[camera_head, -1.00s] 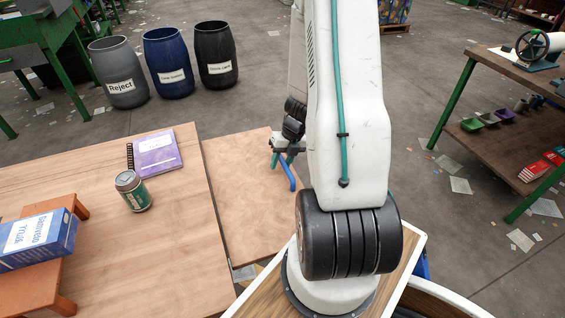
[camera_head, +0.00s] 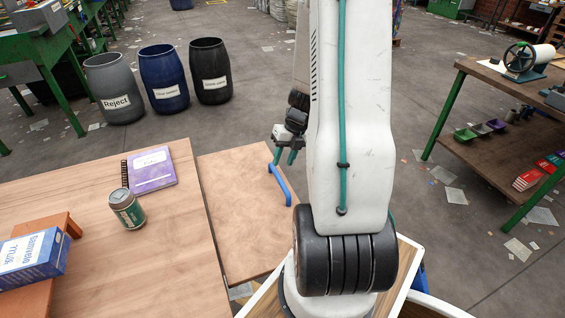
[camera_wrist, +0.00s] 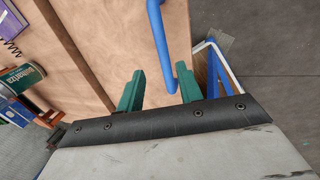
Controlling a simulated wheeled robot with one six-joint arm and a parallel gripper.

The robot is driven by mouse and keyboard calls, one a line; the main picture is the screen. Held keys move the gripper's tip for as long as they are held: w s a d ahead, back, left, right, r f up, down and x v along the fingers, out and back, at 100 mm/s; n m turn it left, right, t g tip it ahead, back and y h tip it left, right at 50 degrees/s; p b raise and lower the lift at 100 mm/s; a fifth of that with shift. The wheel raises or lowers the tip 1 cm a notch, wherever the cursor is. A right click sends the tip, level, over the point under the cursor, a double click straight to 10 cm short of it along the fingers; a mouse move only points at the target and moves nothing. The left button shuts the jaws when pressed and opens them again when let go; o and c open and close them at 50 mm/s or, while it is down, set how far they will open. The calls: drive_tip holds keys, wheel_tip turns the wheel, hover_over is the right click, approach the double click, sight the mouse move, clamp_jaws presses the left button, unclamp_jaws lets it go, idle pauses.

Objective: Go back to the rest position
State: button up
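My gripper (camera_head: 284,154) is at the end of my white arm, beyond the far edge of the wooden panel in the head view. Its two teal fingers stand apart, with nothing held between them; they also show in the wrist view (camera_wrist: 160,88). A blue handle (camera_head: 279,185) stands at the right edge of the wooden panel (camera_head: 237,200). In the wrist view the handle (camera_wrist: 158,40) reaches down to near the right finger; I cannot tell whether they touch.
The table (camera_head: 80,240) at left holds a green can (camera_head: 127,210), a purple notebook (camera_head: 152,170) and a blue carton (camera_head: 30,262) on an orange stand. Three barrels (camera_head: 163,80) stand behind. A shelf bench (camera_head: 500,90) is at right. Open floor lies between.

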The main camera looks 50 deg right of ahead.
idle(0.5)
drive_tip(key=a+n, duration=0.1)
drive_tip(key=n, duration=0.1)
drive_tip(key=s+a+n, duration=0.1)
drive_tip(key=n, duration=0.2)
drive_tip(key=s+a+r+n+g+y, duration=0.1)
drive_tip(key=n, duration=0.2)
drive_tip(key=shift+s, duration=0.1)
drive_tip(key=s+a+r+n+h, duration=0.1)
drive_tip(key=s+a+r+n, duration=0.2)
drive_tip(key=a+r+n, duration=0.5)
drive_tip(key=s+a+r+n+h, duration=0.1)
drive_tip(key=s+a+r+n, duration=0.3)
drive_tip(key=a+r+n, duration=0.4)
drive_tip(key=s+a+r+n+h, duration=0.2)
drive_tip(key=a+r+n, duration=0.6)
drive_tip(key=n, duration=0.9)
drive_tip(key=shift+s+a+r+n+t, duration=0.2)
drive_tip(key=shift+s+r+n+t, duration=0.15)
drive_tip(key=shift+s+r, duration=0.5)
